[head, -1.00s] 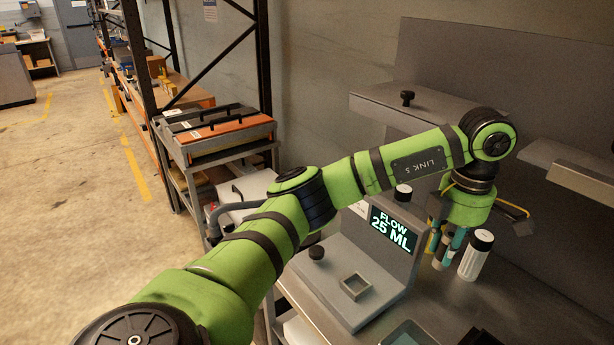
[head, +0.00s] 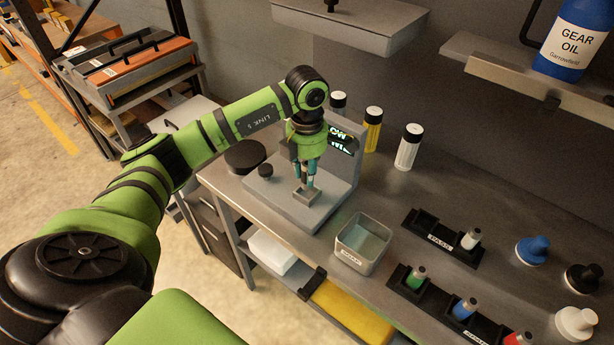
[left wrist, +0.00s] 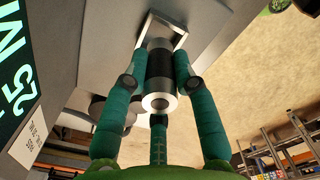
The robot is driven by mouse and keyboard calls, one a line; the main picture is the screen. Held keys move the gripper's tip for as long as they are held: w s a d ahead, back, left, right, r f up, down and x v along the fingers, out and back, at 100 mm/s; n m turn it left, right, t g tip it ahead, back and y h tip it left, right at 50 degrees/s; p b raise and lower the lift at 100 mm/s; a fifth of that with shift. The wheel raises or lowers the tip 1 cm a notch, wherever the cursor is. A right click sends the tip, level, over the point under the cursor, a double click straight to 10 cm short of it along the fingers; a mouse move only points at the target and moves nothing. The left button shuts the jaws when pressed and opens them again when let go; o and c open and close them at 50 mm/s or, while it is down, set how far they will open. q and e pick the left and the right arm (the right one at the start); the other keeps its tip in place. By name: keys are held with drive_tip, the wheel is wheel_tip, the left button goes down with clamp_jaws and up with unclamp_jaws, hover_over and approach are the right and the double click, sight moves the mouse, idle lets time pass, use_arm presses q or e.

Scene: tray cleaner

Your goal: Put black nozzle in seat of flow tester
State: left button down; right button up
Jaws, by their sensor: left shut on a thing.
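The black nozzle (left wrist: 160,68), a silver cylinder with a black band, is held upright between the teal fingers of my left gripper (left wrist: 158,85). In the head view that gripper (head: 308,172) is shut on it directly above the square seat (head: 306,196) of the grey flow tester (head: 290,212). In the left wrist view the nozzle's far end is at the seat's square frame (left wrist: 168,27); I cannot tell how deep it sits. The tester's lit screen (head: 341,142) is partly hidden by my gripper. My right gripper is not in view.
Right of the tester are a grey bin (head: 345,257), a PASS rack (head: 438,239) with one nozzle, and a rack (head: 440,305) with green, blue and red nozzles. Bottles (head: 408,148) stand behind.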

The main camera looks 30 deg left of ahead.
use_arm(q)
wheel_tip(320, 180, down, 3)
drive_tip(key=shift+f+p, duration=0.2)
drive_tip(key=shift+p, duration=0.5)
drive_tip(key=shift+f, duration=0.15)
drive_tip(key=shift+f+b, duration=0.25)
drive_tip(key=shift+b, duration=0.05)
drive_tip(key=c, duration=1)
unclamp_jaws()
drive_tip(key=shift+r, duration=0.1)
drive_tip(key=shift+r+p, duration=0.3)
wheel_tip(320, 180, up, 11)
drive_tip(key=b, duration=0.4)
drive_tip(key=shift+f, duration=0.2)
drive_tip(key=shift+r, duration=0.55)
